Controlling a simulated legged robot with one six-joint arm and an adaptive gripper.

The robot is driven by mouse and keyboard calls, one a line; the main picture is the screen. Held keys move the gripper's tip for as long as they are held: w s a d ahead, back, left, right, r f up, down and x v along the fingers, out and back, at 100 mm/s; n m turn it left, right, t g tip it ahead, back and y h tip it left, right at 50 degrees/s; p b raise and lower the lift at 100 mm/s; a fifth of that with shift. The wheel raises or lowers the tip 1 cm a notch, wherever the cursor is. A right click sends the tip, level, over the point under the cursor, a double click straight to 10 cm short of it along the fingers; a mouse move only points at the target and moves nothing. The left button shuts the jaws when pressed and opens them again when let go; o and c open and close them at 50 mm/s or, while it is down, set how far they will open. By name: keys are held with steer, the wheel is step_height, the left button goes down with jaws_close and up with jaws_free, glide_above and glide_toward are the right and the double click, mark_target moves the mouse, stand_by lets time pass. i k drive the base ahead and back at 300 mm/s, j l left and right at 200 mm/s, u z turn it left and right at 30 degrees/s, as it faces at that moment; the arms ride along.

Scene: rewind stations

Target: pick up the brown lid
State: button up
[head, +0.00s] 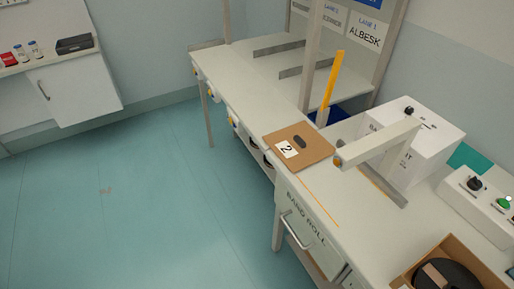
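The brown lid (313,151) is a flat square piece lying on the white bench top. It has a dark oval mark or hole near its middle and a white label reading 2 on its left side. Its lower left edge is close to the bench's front edge, above the drawer marked BAND ROLL. My gripper is not in view.
A white box (407,143) with a grey arm-like bar (375,144) stands right of the lid. A control box with buttons (485,203) and an open carton with a black roll (447,277) are at the lower right. A yellow post (331,88) rises behind the lid. The floor (130,200) at left is clear.

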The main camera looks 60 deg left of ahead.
mark_target(298, 146)
steer(key=u, duration=2)
steer(key=k+j+z, duration=0.1)
steer(key=z, duration=1.4)
steer(key=u, duration=1.45)
steer(key=i+j+z, duration=0.3)
steer(key=i+j, duration=0.65)
steer(key=i, duration=0.15)
